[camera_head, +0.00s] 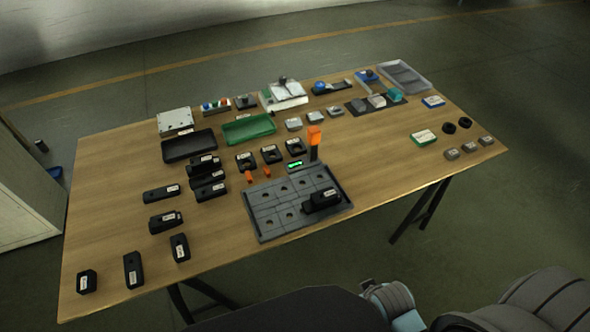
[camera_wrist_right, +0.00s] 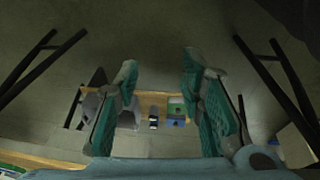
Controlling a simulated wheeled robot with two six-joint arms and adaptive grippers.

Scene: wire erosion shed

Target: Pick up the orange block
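An orange block (camera_head: 314,136) sits on top of a dark upright post at the back right of the grey fixture plate (camera_head: 262,231). Two much smaller orange pieces, one on the left (camera_head: 248,177) and one on the right (camera_head: 267,174), lie on the table just behind that plate. I cannot tell which orange piece the task means. My right gripper (camera_wrist_right: 159,66) is open, its teal-padded fingers apart with nothing held between them. It is away from every orange piece. My left gripper is in neither view.
The wooden table (camera_head: 110,205) holds several black labelled blocks, a green tray (camera_head: 249,129), a black tray (camera_head: 189,146) and a grey tray (camera_head: 404,76). A black block (camera_head: 321,200) lies on the fixture plate.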

